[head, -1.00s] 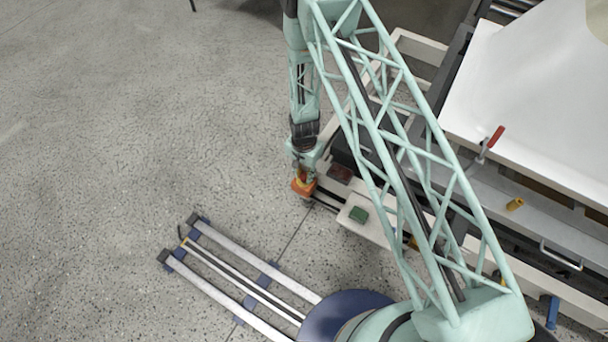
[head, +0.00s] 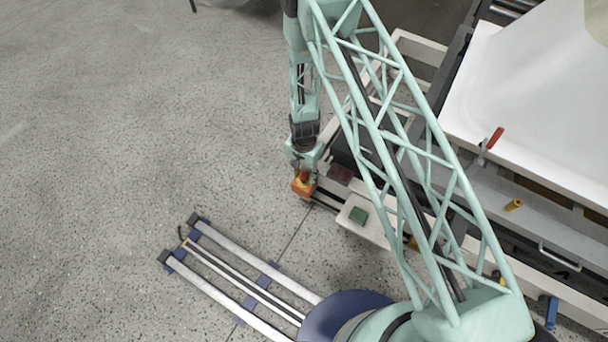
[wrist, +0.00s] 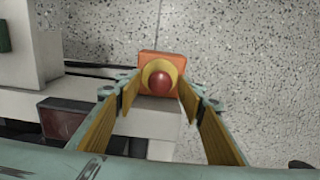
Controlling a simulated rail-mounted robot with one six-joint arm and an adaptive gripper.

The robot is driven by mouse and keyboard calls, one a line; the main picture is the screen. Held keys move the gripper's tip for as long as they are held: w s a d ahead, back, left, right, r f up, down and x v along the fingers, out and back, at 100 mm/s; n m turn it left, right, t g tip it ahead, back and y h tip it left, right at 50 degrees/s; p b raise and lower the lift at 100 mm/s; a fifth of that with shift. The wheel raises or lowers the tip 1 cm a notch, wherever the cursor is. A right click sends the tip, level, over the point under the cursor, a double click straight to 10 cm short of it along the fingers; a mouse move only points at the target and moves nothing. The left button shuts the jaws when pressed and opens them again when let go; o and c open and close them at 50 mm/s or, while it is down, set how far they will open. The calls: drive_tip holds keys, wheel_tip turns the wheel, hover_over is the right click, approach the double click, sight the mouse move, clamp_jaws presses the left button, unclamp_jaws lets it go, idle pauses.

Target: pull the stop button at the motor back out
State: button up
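The stop button (wrist: 160,80) is a round red knob in a yellow ring, on an orange box (wrist: 158,61) in the wrist view. In the head view the orange box (head: 302,187) sits at the end of the pale frame, with the red knob (head: 304,176) on top. My gripper (wrist: 158,98) is open, its two tan-padded fingers spread to either side of the knob in the picture. I see a gap on both sides and no contact. The exact height of the fingertips above the knob cannot be told.
A green block (head: 358,214) and a dark red block (head: 340,173) are on the pale frame beside the button box. The white tub shell (head: 545,95) lies to the right, with a red-handled clamp (head: 495,138). Open floor lies to the left.

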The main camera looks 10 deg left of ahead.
drive_tip(key=shift+r, duration=0.1)
drive_tip(key=shift+r+p, duration=2.85)
drive_tip(key=shift+r, duration=0.1)
drive_tip(key=shift+r, duration=0.1)
